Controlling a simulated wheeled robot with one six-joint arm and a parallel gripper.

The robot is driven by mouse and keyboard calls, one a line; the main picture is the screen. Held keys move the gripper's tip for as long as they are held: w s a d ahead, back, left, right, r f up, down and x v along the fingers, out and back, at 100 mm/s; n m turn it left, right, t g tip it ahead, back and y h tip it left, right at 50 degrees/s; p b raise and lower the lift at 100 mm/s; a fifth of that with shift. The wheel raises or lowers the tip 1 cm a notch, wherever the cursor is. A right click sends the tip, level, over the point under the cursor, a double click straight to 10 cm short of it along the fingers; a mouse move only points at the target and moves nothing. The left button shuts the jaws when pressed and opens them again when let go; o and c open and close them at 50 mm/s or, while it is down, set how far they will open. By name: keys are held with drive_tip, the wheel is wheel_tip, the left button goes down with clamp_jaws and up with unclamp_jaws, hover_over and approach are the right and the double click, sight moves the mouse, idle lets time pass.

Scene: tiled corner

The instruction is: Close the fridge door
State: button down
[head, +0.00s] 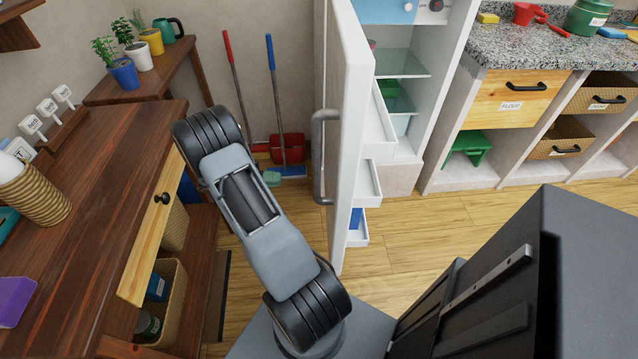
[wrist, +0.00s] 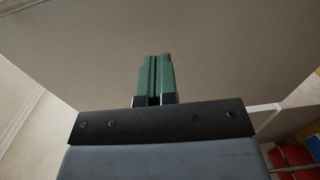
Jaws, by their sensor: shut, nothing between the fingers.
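The fridge door (head: 350,150) is white and stands wide open, its edge toward me, with a grey vertical handle (head: 318,155) on its left, outer face. Bins on the door's inner side face right, toward the open fridge (head: 402,62) with its shelves. My arm stands left of the door in the head view and hides its own gripper there. In the wrist view my gripper (wrist: 155,78) has its green fingers together with nothing between them. A broad pale surface fills the view beyond them; I cannot tell whether the fingers touch it.
A wooden desk (head: 85,210) stands close on the left. A red broom and a blue broom (head: 276,95) with a red dustpan (head: 287,148) lean by the back wall. Wooden floor (head: 430,235) is free right of the door, before the counter (head: 560,48).

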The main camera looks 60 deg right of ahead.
drive_tip(key=x, duration=1.4)
drive_tip(key=shift+d+p, duration=0.2)
drive_tip(key=shift+p, duration=0.1)
drive_tip(key=shift+f, duration=0.15)
